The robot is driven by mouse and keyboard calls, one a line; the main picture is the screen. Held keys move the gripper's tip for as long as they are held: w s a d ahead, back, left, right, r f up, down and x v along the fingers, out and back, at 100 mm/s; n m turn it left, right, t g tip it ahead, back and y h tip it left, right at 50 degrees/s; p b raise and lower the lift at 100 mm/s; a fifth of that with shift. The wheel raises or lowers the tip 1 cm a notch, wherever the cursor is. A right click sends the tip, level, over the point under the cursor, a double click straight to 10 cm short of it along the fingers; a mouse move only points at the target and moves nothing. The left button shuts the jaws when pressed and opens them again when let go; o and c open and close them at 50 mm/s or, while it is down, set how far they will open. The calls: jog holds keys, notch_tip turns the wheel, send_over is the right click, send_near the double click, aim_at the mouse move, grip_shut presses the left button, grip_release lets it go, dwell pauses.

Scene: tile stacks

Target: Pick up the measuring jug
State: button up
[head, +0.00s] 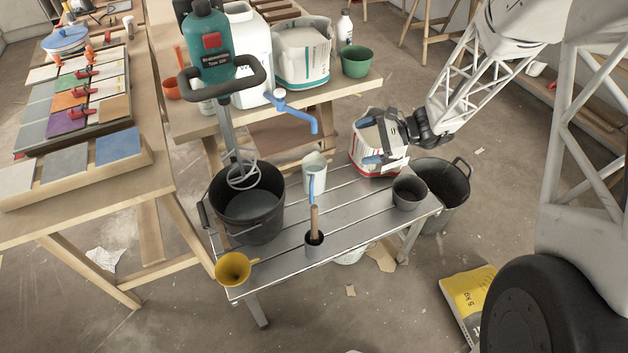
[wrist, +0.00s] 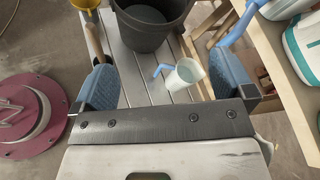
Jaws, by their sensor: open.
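The measuring jug (head: 316,178) is a small pale, translucent jug with a blue handle. It stands upright on the slatted metal bench (head: 345,221), its handle towards the front in the head view. My gripper (head: 368,141) is open and empty, with blue finger pads. It is above the bench, to the right of the jug and apart from it. In the wrist view, the jug (wrist: 187,76) shows beyond and between the spread fingers (wrist: 162,62), nearer the right one, its blue handle pointing left.
A large black bucket (head: 254,222) with a mixer stands left of the jug. A blue tap (head: 297,111) juts out behind the jug.

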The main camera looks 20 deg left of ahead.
aim_at(324, 181)
jog(key=w+a+f+m+t+y, duration=0.1)
jog(key=w+a+f+m+t, duration=0.1)
jog(key=f, duration=0.9)
jog(key=w+a+f+m+t+y, duration=0.2)
jog(key=w+a+f+m, duration=0.1)
jog(key=f, duration=0.8)
jog(key=w+a+f+m+t+y, duration=0.1)
jog(key=w+a+f+m+t, duration=0.2)
jog(key=f, duration=0.8)
jog(key=shift+w+a+f+m+y, duration=0.2)
jog(key=shift+a+m, duration=0.35)
jog(key=shift+m, duration=0.1)
jog(key=shift+w+a+f+m+y, duration=0.15)
jog(key=shift+a+m+y, duration=0.05)
jog(key=shift+a+m, duration=0.4)
jog(key=shift+w+a, duration=0.2)
jog(key=shift+a, duration=1.05)
jog(key=shift+a, duration=0.1)
jog(key=shift+w+a, duration=0.2)
jog(key=shift+a, duration=1.05)
jog(key=shift+w+a, duration=0.15)
jog(key=shift+a, duration=1.05)
jog(key=shift+c, duration=0.3)
